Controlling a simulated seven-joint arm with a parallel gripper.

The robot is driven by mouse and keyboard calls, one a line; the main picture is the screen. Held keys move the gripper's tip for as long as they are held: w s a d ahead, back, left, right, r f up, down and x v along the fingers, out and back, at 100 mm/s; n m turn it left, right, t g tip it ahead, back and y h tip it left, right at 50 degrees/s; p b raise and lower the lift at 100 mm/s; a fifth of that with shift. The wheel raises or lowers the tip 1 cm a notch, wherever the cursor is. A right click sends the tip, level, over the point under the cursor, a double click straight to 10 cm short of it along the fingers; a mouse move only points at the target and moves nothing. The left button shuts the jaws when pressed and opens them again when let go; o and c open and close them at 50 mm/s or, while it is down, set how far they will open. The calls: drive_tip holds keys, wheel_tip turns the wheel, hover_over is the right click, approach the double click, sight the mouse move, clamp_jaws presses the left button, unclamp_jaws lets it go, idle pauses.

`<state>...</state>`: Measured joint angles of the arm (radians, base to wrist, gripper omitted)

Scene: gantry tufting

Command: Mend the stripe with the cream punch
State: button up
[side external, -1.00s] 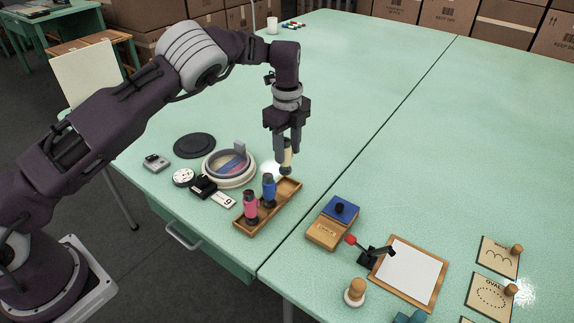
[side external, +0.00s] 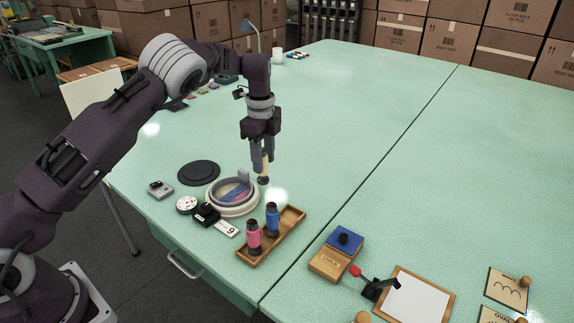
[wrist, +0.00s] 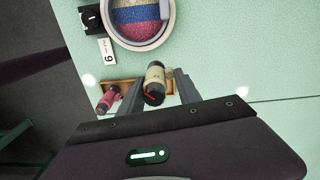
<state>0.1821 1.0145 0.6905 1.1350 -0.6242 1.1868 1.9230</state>
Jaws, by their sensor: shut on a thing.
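My gripper (side external: 263,170) is shut on the cream punch (side external: 265,164), a cream barrel with a dark end, held above the table just behind and right of the hoop. The cream punch (wrist: 154,74) also shows between my fingers in the wrist view. The round hoop (side external: 213,203) has a pale rim and striped cloth inside; in the wrist view the cloth (wrist: 133,15) has cream, blue and pink-red bands. A grey block (side external: 244,175) stands at the hoop's rim. I cannot make out the stripe's damage.
A wooden tray (side external: 292,222) holds a pink punch (side external: 254,238) and a blue punch (side external: 272,218).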

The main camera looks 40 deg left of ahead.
drive_tip(key=s+a+f+n, duration=0.1)
drive_tip(key=s+a+n, duration=0.15)
drive_tip(key=a, duration=0.45)
drive_tip(key=s+a+n, duration=0.1)
drive_tip(key=a+n, duration=0.2)
drive_tip(key=a, duration=0.3)
drive_tip(key=shift+s+a+f, duration=0.1)
drive_tip(key=shift+f, duration=1.45)
drive_tip(key=shift+s+a+f, duration=0.1)
drive_tip(key=shift+f, duration=1.45)
drive_tip(key=shift+f, duration=0.55)
wheel_tip(320, 180, up, 7)
